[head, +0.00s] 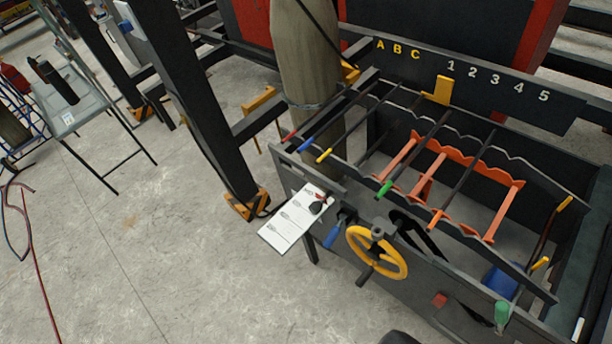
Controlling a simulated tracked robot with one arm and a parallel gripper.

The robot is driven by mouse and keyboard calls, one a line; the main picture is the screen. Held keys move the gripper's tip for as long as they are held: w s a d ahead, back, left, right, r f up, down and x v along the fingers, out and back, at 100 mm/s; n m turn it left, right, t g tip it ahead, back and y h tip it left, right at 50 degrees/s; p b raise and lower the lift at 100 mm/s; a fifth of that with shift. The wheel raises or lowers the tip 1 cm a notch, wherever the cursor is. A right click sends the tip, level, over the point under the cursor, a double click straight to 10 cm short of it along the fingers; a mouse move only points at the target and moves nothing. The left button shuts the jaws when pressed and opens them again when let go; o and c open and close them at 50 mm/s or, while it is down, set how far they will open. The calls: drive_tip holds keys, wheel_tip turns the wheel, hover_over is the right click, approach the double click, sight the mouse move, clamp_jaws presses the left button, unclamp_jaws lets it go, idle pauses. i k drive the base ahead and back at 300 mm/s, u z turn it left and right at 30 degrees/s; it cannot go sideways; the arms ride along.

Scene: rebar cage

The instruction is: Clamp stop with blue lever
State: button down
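A blue lever (332,237) hangs at the front left of the dark metal frame (420,290), just left of a yellow handwheel (368,256). It slants down and to the left from a small dark fitting (346,214). I cannot tell from here whether this fitting is clamped tight. My gripper is not recognisable in the picture. A dark rounded shape shows at the bottom edge, but I cannot tell what it is.
A white sheet (285,226) juts out left of the lever. Bars with coloured ends lie over an orange rack (424,178). A green handle (502,312) stands at the lower right. A dark post (187,85) stands left.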

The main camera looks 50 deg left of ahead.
sight(335, 231)
drive_tip(key=u, duration=0.6)
drive_tip(key=k, duration=0.7)
drive_tip(key=u, duration=0.3)
